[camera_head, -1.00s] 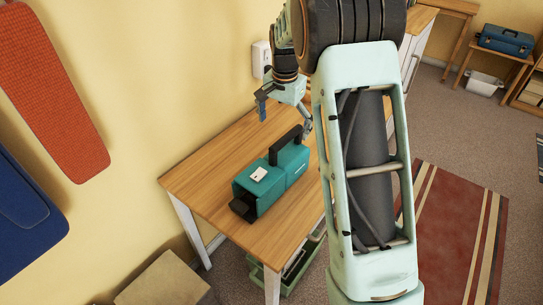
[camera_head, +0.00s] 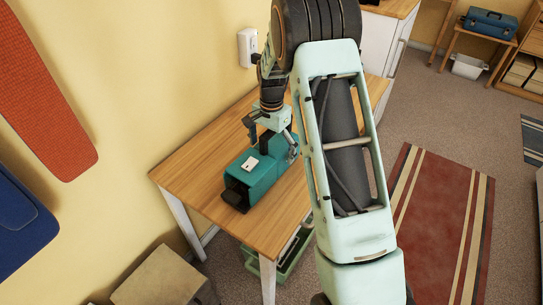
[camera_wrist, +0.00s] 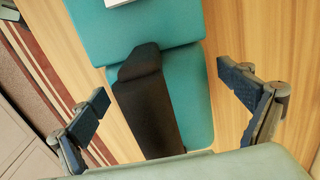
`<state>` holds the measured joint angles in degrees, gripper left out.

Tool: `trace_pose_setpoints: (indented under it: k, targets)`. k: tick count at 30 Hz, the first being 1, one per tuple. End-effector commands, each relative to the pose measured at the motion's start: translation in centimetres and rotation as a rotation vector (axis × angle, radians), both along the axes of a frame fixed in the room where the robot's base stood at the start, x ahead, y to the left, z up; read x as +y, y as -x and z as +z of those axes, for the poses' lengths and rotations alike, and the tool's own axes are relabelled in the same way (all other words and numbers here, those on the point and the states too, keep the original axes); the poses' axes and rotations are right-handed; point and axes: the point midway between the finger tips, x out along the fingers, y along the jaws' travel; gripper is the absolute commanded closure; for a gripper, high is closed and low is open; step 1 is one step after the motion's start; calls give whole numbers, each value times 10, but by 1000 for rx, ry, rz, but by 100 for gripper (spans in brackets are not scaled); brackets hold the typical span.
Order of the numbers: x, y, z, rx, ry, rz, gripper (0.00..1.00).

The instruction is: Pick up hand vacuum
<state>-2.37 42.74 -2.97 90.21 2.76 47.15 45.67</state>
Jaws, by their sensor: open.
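The hand vacuum (camera_head: 258,182) is a teal boxy unit with a dark nozzle end and a small white label on top. It lies on the wooden table (camera_head: 205,160). In the wrist view the teal body (camera_wrist: 187,80) sits below me, with its black handle (camera_wrist: 145,105) between my fingers. My gripper (camera_head: 268,132) is directly above the far part of the vacuum. In the wrist view my gripper (camera_wrist: 168,100) is open, one finger on each side of the body, apart from it.
A wall outlet (camera_head: 247,47) is on the yellow wall behind the table. A striped rug (camera_head: 440,220) lies on the floor at right.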

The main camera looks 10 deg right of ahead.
Motion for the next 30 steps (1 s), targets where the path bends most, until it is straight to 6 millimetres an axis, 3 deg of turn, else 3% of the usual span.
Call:
trace_pose_setpoints:
  k: [9,30]
  targets:
    - [0,0,-7,-1,0,0,4]
    - [0,0,-7,-1,1,0,81]
